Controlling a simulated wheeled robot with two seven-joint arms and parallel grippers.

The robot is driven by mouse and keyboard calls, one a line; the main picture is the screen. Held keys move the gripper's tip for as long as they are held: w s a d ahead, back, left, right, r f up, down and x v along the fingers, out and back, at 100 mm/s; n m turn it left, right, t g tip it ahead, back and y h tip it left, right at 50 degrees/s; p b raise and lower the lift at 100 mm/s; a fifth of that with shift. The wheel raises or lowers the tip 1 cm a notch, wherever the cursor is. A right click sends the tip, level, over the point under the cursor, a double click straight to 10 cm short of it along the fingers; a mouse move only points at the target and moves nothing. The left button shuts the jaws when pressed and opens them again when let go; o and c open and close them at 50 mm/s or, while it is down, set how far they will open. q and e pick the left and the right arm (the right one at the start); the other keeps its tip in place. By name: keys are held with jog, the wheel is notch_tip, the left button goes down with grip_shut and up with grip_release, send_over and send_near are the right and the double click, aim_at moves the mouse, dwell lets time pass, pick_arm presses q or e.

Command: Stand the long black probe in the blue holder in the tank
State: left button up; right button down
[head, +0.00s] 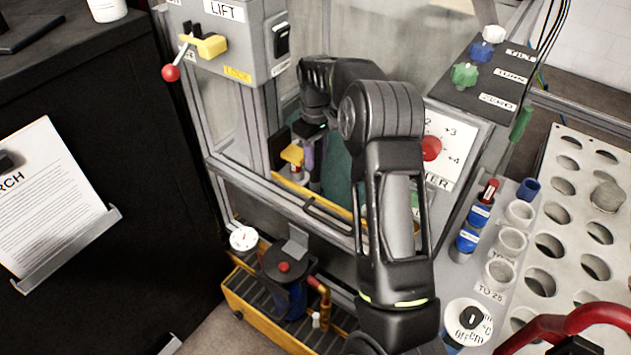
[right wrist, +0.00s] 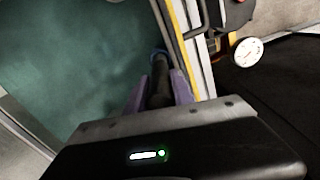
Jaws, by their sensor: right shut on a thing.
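My right gripper (head: 309,157) reaches into the tank, and its purple fingers show behind the front frame. In the right wrist view, my right gripper (right wrist: 158,88) is shut on the long black probe (right wrist: 160,80), which points away from the camera. My left gripper is not in view.
The tank's metal frame and yellow-edged sill (head: 335,208) run close to my right arm. A LIFT box (head: 228,45) with a red-knobbed lever stands at left. A control panel (head: 485,75) and a perforated rack (head: 560,215) stand at right. A yellow tray (head: 262,308) sits below.

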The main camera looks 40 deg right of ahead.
aim_at(316, 181)
jog(key=shift+f, duration=2)
jog(key=shift+f, duration=2.15)
jog(key=shift+f+b, duration=0.55)
jog(key=shift+f, duration=0.05)
jog(key=c, duration=1.1)
grip_release()
